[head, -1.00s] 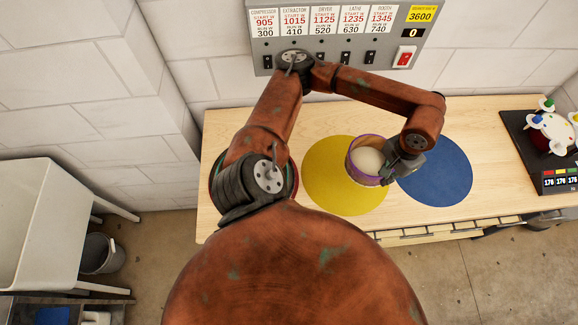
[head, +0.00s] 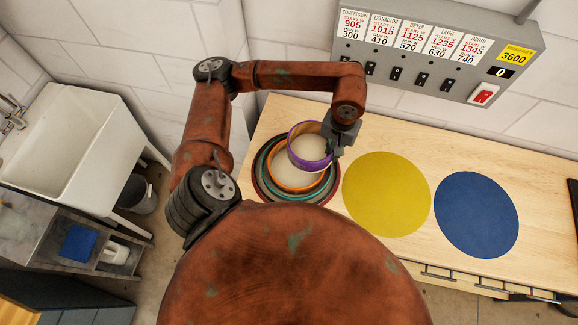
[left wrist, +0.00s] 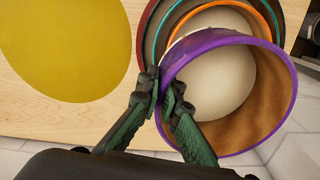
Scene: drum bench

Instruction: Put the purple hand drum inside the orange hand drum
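The purple hand drum (head: 310,163) is a hoop with a purple rim and a brown inner wall. My left gripper (head: 337,146) is shut on its wall at the right side; the left wrist view shows both fingers (left wrist: 163,95) pinching the purple rim (left wrist: 262,42). The purple drum is over the orange hand drum (head: 283,184), overlapping its upper right part and offset from its centre. The orange drum lies inside larger teal and dark red rings; its rim also shows in the left wrist view (left wrist: 252,14). I cannot tell the height gap. My right gripper is not in view.
A yellow round mat (head: 387,195) and a blue round mat (head: 476,214) lie bare on the wooden bench (head: 420,140) to the right. A grey switch panel (head: 430,55) is on the wall behind. A white sink (head: 85,150) stands at the left, off the bench.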

